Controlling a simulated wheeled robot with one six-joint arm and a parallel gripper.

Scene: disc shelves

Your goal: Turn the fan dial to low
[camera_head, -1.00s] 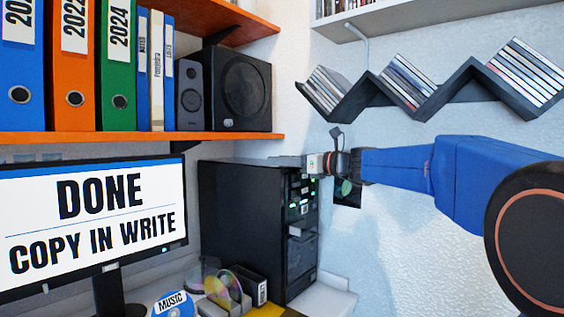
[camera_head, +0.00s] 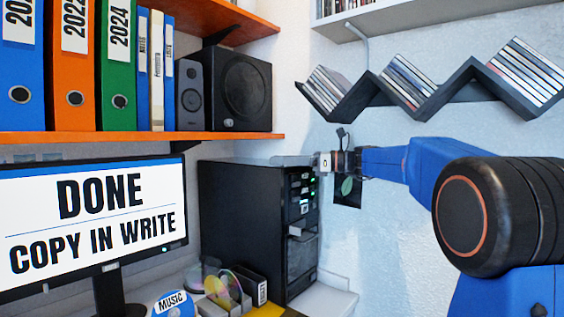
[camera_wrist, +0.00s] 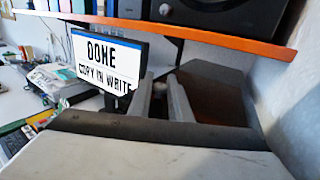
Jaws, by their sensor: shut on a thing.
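The black tower (camera_head: 240,215) with small green lights on its front stands right of the monitor. My gripper (camera_head: 302,160) is at the tower's upper front edge, reaching in from the right. In the wrist view my gripper's two grey fingers (camera_wrist: 160,88) are close together, with a narrow gap between them. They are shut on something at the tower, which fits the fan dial. The dial itself is hidden in both views, so its setting cannot be read. The tower's dark top (camera_wrist: 212,98) shows beside the fingers.
A monitor (camera_head: 90,218) reading "DONE COPY IN WRITE" stands at the left. An orange shelf (camera_head: 100,137) with binders and a black speaker (camera_head: 240,90) is above. A zigzag disc rack (camera_head: 430,100) hangs on the right wall. Discs and a holder (camera_head: 228,290) lie in front of the tower.

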